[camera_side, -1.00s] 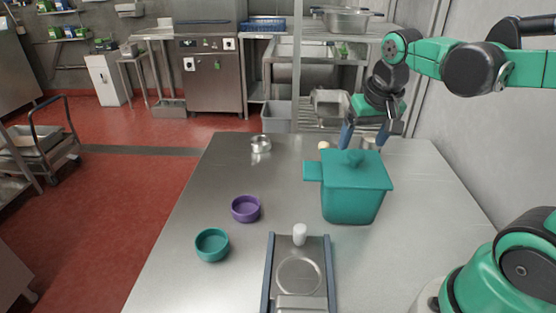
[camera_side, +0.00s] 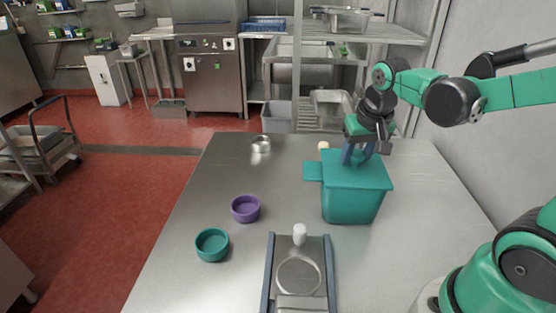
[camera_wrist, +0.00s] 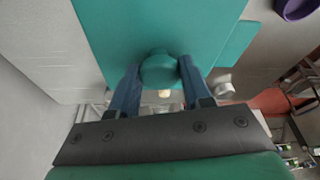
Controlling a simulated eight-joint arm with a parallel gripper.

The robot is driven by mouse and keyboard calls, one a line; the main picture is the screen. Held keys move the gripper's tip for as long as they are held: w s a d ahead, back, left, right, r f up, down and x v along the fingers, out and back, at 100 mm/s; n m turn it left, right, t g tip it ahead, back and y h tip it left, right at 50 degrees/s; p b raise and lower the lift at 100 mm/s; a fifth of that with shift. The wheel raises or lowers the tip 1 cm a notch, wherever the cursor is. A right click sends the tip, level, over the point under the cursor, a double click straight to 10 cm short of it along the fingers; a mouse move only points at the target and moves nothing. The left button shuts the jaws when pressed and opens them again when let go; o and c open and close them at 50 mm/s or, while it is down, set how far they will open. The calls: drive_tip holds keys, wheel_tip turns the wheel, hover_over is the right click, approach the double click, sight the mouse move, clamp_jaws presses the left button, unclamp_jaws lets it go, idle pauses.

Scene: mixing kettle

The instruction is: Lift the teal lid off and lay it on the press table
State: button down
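The teal lid (camera_side: 372,174) sits level on the teal square kettle (camera_side: 350,207) on the table. In the side view the fingers hide most of the knob. The press table is not clearly identifiable; a metal press-like stand (camera_side: 299,275) with blue side rails is at the front.
A purple bowl (camera_side: 246,209) and a teal bowl (camera_side: 212,245) stand left of the kettle. A small metal ring-shaped item (camera_side: 261,144) is at the back left. A white knob (camera_side: 300,232) stands at the stand's far end. The table's left part is largely clear.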

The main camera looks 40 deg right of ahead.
sight(357, 154)
drive_tip(key=shift+r, duration=0.35)
drive_tip(key=shift+r, duration=0.1)
drive_tip(key=shift+r, duration=2.1)
